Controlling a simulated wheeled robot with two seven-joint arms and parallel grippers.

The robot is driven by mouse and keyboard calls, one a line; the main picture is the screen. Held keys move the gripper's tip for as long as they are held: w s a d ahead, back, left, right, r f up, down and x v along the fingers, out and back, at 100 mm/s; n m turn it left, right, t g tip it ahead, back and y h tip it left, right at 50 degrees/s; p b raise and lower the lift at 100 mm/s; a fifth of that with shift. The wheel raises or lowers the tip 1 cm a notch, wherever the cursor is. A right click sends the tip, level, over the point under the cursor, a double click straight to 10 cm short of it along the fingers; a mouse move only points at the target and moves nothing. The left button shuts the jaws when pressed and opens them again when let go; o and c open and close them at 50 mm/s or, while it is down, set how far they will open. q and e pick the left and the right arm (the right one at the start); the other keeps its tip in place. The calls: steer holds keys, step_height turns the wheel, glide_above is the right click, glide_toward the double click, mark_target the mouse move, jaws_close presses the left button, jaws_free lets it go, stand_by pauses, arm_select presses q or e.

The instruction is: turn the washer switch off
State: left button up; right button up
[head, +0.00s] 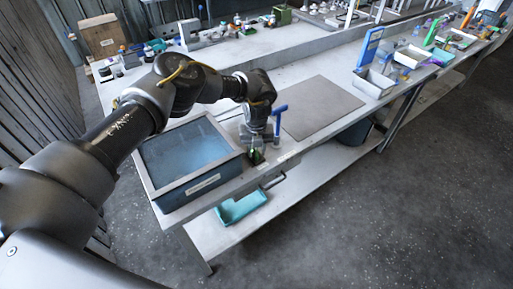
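The washer is most likely the grey-framed box with a blue-tinted top (188,155) at the near left end of the bench. My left arm reaches over it from the left. My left gripper (256,147) points down just past the box's right edge, over a small dark part with a green spot (253,153), which may be the switch. The gripper covers most of this part. I cannot tell whether they touch, nor whether the fingers are open or shut. My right gripper is out of view.
A blue T-shaped handle (279,113) stands close to the right of my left gripper. A flat grey mat (322,107) lies on the bench farther right. A teal tray (241,205) sits on the lower shelf. Bins and tools line the far bench. Floor at right is clear.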

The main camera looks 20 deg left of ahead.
arm_select(q)
steer(key=shift+c, duration=0.3)
jaws_close()
steer(key=shift+f+n, duration=0.1)
steer(key=shift+n, duration=0.3)
steer(key=shift+n+b, duration=0.5)
steer(key=shift+b, duration=0.1)
steer(key=n+b, duration=0.1)
steer(key=n, duration=0.1)
steer(key=shift+n, duration=0.3)
steer(key=n, duration=0.3)
steer(key=shift+n, duration=0.3)
steer(key=shift+w+n, duration=0.1)
steer(key=shift+n, duration=1.8)
